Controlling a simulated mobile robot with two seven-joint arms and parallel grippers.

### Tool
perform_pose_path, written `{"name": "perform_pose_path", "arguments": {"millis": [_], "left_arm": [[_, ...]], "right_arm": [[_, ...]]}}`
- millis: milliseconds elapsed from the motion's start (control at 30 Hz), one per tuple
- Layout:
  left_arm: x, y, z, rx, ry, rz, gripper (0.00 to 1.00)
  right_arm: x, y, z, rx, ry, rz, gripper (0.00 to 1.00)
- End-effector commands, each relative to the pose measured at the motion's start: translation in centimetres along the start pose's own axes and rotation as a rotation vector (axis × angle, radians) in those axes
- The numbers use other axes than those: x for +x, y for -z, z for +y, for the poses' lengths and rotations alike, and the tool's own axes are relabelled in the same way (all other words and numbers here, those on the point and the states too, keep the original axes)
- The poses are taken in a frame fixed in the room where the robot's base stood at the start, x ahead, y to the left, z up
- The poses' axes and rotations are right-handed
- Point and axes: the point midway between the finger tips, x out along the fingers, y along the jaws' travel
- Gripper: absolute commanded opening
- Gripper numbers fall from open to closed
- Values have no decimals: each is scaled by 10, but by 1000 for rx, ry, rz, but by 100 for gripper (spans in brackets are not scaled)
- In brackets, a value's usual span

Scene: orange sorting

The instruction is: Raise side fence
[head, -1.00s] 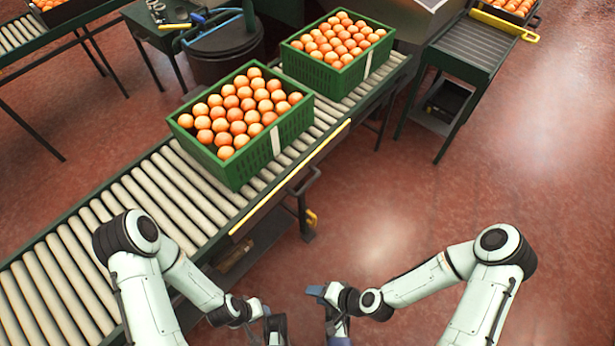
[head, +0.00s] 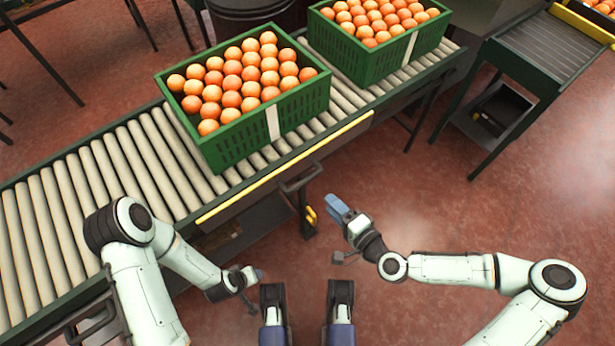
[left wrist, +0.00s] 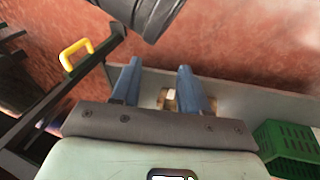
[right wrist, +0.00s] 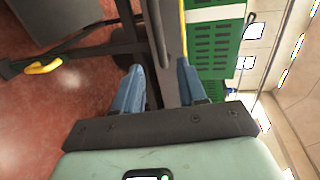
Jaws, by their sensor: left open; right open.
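The side fence is the yellow-edged rail (head: 285,168) along the near side of the roller conveyor, hanging low beside the rollers. A dark handle (head: 301,179) sticks out below it. My right gripper (head: 340,207) is open and empty, below and right of the handle, apart from it. In the right wrist view its blue fingers (right wrist: 158,80) are spread, with a dark bar and the yellow edge (right wrist: 183,30) beyond. My left gripper (head: 258,274) is open and empty, low in front of the conveyor; its spread fingers show in the left wrist view (left wrist: 158,82).
Green crates of oranges stand on the rollers (head: 65,215): a near crate (head: 270,125) and a far crate (head: 385,60). A yellow hook (head: 311,216) sits by the conveyor leg. A side roller table (head: 540,50) stands at right. Red floor between is clear.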

Motion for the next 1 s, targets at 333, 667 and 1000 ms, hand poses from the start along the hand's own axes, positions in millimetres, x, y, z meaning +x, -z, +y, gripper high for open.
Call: {"name": "perform_pose_path", "arguments": {"millis": [333,667,1000], "left_arm": [[24,-11,-20,-18,32,-34,44],[37,-35,-39,-39,66,-110,44],[38,-39,-41,-42,70,-122,44]], "right_arm": [[72,-2,2,-1,1,-3,41],[118,0,1,-1,-1,-1,41],[124,0,0,0,-2,0,41]]}}
